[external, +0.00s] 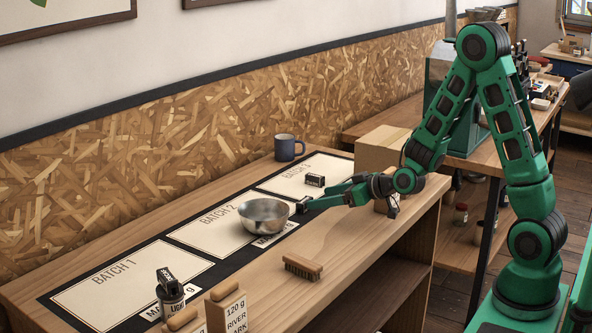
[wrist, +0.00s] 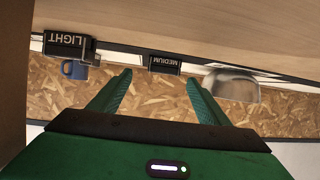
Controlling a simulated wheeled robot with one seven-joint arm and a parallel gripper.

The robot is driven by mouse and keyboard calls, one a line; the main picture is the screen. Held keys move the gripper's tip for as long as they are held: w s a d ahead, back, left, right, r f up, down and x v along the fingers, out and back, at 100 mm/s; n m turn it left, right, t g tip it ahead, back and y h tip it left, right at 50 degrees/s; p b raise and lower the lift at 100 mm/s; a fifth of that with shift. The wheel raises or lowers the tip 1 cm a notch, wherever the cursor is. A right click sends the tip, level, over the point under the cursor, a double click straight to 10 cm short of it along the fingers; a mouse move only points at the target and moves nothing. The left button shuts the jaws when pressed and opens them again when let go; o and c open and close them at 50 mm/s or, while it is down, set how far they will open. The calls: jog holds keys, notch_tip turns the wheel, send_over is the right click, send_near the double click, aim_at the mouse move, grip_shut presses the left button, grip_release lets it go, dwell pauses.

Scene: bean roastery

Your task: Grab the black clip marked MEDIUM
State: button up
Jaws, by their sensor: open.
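The black clip marked MEDIUM (wrist: 165,64) shows upside down in the wrist view, ahead of my fingers and between them in the picture. In the external view a small black clip (external: 301,207) stands just beyond my fingertips, beside the bowl, and appears to be this one. My gripper (external: 319,196) is low over the bench, fingers apart with nothing between them; both fingers also show in the wrist view (wrist: 158,82). Another black clip, marked LIGHT (wrist: 66,45), is left of MEDIUM in the wrist view; it appears to lie on the BATCH 3 card (external: 315,180).
A metal bowl (external: 264,216) stands close to the clip. A blue mug (external: 288,147) is near the wall. A cardboard box (external: 383,148) stands behind my forearm. A brush (external: 302,267) lies near the front edge.

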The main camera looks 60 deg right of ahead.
aim_at(304, 200)
jog(key=shift+a+x, duration=0.2)
jog(key=shift+x, duration=1.6)
jog(key=shift+a+x, duration=0.2)
jog(key=shift+x, duration=1.6)
jog(key=c, duration=1.1)
